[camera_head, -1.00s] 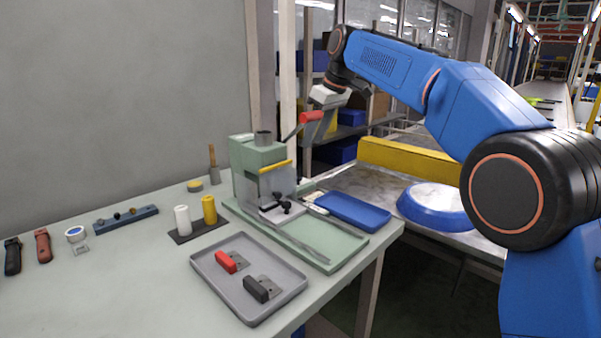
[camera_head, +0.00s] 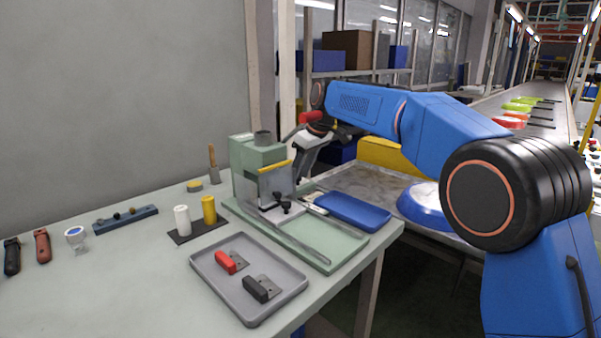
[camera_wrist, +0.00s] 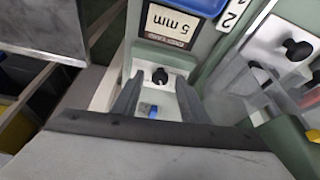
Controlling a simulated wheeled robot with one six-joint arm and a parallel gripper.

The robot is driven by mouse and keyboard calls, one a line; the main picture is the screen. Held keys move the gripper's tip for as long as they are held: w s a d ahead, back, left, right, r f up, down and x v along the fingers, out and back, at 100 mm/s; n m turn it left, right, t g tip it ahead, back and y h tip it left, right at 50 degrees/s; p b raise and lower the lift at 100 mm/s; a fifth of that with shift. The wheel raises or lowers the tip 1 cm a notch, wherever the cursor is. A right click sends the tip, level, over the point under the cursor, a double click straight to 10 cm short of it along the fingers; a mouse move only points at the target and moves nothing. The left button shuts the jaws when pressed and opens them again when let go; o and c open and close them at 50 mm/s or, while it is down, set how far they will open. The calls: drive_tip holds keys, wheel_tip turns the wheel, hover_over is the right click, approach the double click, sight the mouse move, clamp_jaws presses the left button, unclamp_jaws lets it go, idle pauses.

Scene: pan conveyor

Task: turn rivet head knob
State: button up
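A small black knob (camera_wrist: 160,76) stands on a pale block beside a "5 mm" label (camera_wrist: 172,24) in the wrist view. I cannot single it out in the head view. My gripper (camera_wrist: 158,92) is open, its two grey fingers pointing at the knob and apart on either side of its line. Whether the fingers touch the knob is unclear. In the head view my gripper (camera_head: 300,172) hangs just right of the green rivet press (camera_head: 258,155). Two other black knobs (camera_head: 282,202) sit at the front of the press; they also show at the right of the wrist view (camera_wrist: 297,50).
The press has a red-ended lever (camera_head: 311,117) close to my wrist. A blue tray (camera_head: 352,211) lies right of the press, and a grey tray (camera_head: 210,275) with red and black handled parts is in front. A white and a yellow cylinder (camera_head: 209,209) stand left.

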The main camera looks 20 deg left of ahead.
clamp_jaws()
idle(0.3)
drive_tip(key=n, duration=0.2)
drive_tip(key=n+g, duration=0.2)
drive_tip(key=n, duration=0.1)
drive_tip(key=shift+w+n, duration=0.3)
drive_tip(key=shift+w, duration=0.05)
drive_tip(key=n+g, duration=0.1)
drive_tip(key=n, duration=0.2)
drive_tip(key=n+g+h, duration=0.1)
drive_tip(key=n, duration=0.2)
drive_tip(key=shift+w+a, duration=0.15)
drive_tip(key=shift+w, duration=0.05)
drive_tip(key=shift+n+g, duration=0.3)
unclamp_jaws()
